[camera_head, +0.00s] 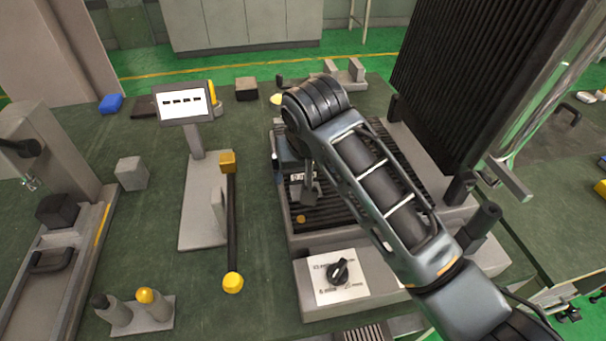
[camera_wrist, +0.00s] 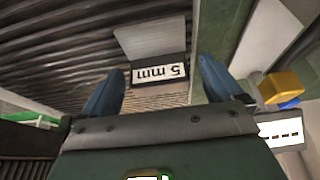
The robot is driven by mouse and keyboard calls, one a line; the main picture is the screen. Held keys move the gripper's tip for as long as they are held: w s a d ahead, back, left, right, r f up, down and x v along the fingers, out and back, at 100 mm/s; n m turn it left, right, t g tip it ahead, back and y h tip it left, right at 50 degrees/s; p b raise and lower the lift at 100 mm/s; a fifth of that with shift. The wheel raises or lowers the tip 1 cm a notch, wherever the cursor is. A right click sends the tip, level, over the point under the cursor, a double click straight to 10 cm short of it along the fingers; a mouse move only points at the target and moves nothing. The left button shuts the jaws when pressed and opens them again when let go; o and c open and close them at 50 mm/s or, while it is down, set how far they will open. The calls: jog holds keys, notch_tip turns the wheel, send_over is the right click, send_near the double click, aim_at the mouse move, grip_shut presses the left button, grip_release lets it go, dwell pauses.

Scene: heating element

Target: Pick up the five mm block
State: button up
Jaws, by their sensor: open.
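The five mm block shows in the wrist view (camera_wrist: 150,42) as a small grey block with a white label reading "5 mm", upside down in the picture. My gripper (camera_wrist: 159,62) is open, with one blue-grey finger on each side of the block and the block in the gap. I cannot tell whether either finger touches it. In the head view my gripper (camera_head: 306,188) is low over the dark ribbed bed (camera_head: 345,213) of the machine. There the block is mostly hidden by my gripper; a bit of white label (camera_head: 297,177) shows.
The tall black ribbed plate (camera_head: 465,80) stands right of my arm. A knob panel (camera_head: 340,278) is at the machine's front. A display on a stand (camera_head: 183,101), a yellow-ended lever (camera_head: 232,225) and a grey cube (camera_head: 131,173) are to the left. Green table top is clear between them.

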jog(key=shift+c, duration=0.2)
jog(key=c, duration=1.2)
